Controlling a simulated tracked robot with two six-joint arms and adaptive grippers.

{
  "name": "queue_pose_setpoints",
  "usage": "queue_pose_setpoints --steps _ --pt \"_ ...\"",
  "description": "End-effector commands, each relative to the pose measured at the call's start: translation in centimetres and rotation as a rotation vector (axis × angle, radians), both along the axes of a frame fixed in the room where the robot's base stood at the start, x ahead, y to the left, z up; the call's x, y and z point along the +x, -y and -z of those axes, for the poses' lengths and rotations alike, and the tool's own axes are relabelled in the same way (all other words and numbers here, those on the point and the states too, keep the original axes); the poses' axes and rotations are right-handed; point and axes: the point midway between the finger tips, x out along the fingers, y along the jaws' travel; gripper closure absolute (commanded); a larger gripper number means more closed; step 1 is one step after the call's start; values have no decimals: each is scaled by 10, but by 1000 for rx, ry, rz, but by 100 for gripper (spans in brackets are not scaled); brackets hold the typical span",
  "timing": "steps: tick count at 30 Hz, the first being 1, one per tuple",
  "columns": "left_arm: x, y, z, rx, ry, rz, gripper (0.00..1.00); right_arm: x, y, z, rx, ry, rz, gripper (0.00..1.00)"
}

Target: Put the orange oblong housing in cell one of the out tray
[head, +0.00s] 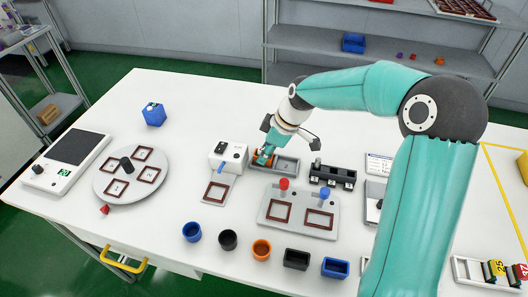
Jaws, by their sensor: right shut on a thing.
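The orange oblong housing (271,160) is at the left end of a shallow grey tray (297,169) near the middle of the table. My right gripper (263,158) points down at it and is shut on it. The fingers and wrist hide part of the housing, so I cannot tell whether it rests on the tray floor. The right part of the tray looks empty. My left gripper is not in view.
A white device (228,153) stands close left of the tray; a black rack (332,175) stands to its right. A grey fixture plate (299,213) with red and blue knobs lies in front. Several cups, including an orange round one (261,249), line the front edge.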

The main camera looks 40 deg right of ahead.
Motion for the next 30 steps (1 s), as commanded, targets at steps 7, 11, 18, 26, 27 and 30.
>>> queue_pose_setpoints --steps 7,11,18,26,27,30 --pt "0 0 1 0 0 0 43 0 0 1 0 0 0 47" --pt "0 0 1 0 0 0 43 0 0 1 0 0 0 47" --pt "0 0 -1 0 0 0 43 0 0 -2 -1 1 0 47" --pt "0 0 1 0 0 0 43 -9 9 -33 -2 4 1 47" --pt "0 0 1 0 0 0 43 -11 11 -41 -2 6 1 47" --pt "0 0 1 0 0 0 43 -18 16 -60 -2 6 1 47"
